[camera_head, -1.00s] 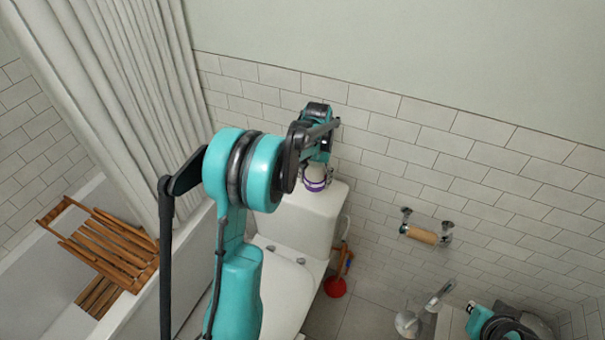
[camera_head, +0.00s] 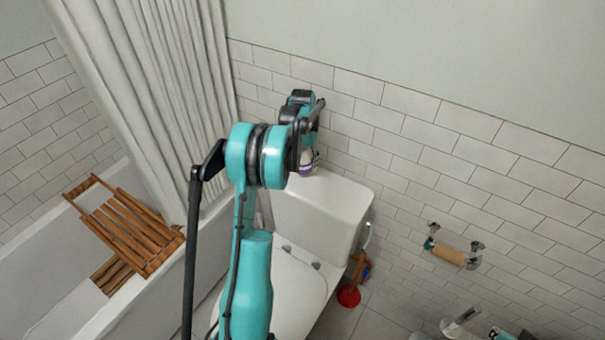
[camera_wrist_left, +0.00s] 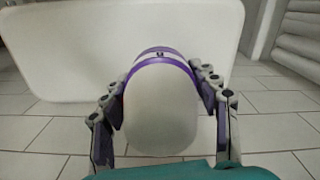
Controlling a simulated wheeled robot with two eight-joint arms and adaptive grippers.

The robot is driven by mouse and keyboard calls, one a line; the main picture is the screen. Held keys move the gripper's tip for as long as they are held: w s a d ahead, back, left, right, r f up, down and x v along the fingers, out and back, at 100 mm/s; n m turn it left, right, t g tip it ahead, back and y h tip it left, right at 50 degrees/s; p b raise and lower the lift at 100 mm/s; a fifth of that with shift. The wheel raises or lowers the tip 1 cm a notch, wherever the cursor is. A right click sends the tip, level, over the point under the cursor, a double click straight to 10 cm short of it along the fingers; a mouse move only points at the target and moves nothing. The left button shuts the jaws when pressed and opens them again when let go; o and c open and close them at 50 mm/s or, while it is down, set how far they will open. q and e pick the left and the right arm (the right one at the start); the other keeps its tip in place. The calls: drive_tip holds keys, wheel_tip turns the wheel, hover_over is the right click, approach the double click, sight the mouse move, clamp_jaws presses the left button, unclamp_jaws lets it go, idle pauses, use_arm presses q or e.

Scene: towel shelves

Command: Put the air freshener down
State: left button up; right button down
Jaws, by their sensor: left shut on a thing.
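The air freshener (camera_head: 307,161), a pale rounded bottle with a purple band, is at the far left end of the toilet tank lid (camera_head: 335,195). My left gripper (camera_head: 303,138) is shut on it from above. In the left wrist view, the air freshener (camera_wrist_left: 165,110) sits between both fingers of the left gripper (camera_wrist_left: 165,88), over the white lid (camera_wrist_left: 60,60). I cannot tell whether its base touches the lid. The arm partly hides it in the head view. A small teal and dark part of my right gripper (camera_head: 501,334) shows at the bottom edge.
The tiled wall (camera_head: 400,125) is close behind the tank. The shower curtain (camera_head: 150,90) and tub with a wooden rack (camera_head: 125,225) are left. A paper holder (camera_head: 450,253) is on the wall at right. A red plunger (camera_head: 349,296) stands beside the toilet. The lid's right part is clear.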

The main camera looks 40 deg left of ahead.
sight(302, 177)
use_arm(q)
drive_tip(key=shift+a+f, duration=0.15)
drive_tip(key=shift+a, duration=0.05)
drive_tip(key=shift+f+b, duration=0.9)
drive_tip(key=shift+f, duration=1)
drive_tip(key=shift+f, duration=0.2)
drive_tip(key=o, duration=1.5)
drive_tip(key=shift+r, duration=0.1)
